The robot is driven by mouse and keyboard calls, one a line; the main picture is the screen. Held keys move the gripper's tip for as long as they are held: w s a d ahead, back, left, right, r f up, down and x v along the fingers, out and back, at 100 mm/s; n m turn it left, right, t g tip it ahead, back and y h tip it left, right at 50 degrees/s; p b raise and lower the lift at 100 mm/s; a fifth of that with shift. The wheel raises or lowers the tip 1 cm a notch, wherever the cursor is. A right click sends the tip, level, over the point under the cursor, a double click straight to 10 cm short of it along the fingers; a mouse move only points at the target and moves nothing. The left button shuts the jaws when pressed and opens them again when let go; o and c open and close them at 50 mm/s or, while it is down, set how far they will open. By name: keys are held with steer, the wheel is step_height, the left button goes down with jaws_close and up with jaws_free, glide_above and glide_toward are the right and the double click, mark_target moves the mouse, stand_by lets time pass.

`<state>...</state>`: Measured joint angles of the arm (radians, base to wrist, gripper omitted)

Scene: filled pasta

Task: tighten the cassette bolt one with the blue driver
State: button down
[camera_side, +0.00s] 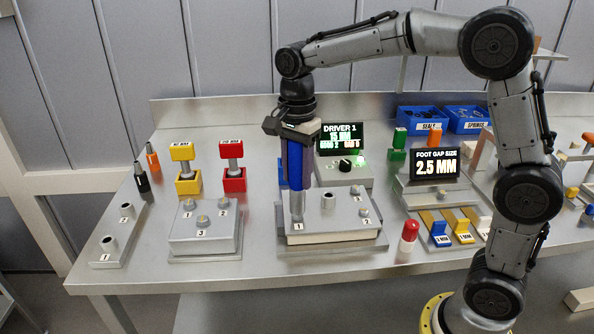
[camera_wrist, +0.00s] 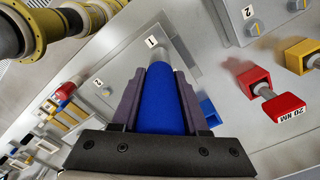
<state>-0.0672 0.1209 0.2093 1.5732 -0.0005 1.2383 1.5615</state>
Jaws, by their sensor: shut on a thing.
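My gripper (camera_side: 297,142) is shut on the blue driver (camera_side: 295,165), which hangs upright with its grey shaft pointing down. The shaft's lower end is at the front left corner of the cassette block (camera_side: 335,222), right by the label 1. Bolt one is hidden under the shaft, and I cannot tell whether the tip touches it. In the wrist view my gripper (camera_wrist: 160,78) has its purple fingers on both sides of the blue handle (camera_wrist: 160,105), with the shaft running toward the label 1. Another bolt, by the label 2 (camera_side: 365,213), shows at the block's right.
A display (camera_side: 342,137) reading DRIVER 1 stands behind the block. Left are a bolted block (camera_side: 205,240), yellow (camera_side: 188,184) and red (camera_side: 234,180) holders, and a two-hole rack (camera_side: 112,235). A red-and-white cylinder (camera_side: 409,236) stands right of the cassette block.

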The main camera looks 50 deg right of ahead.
mark_target(297, 159)
steer(key=shift+f, duration=0.95)
stand_by(2.1)
steer(key=shift+r, duration=2.5)
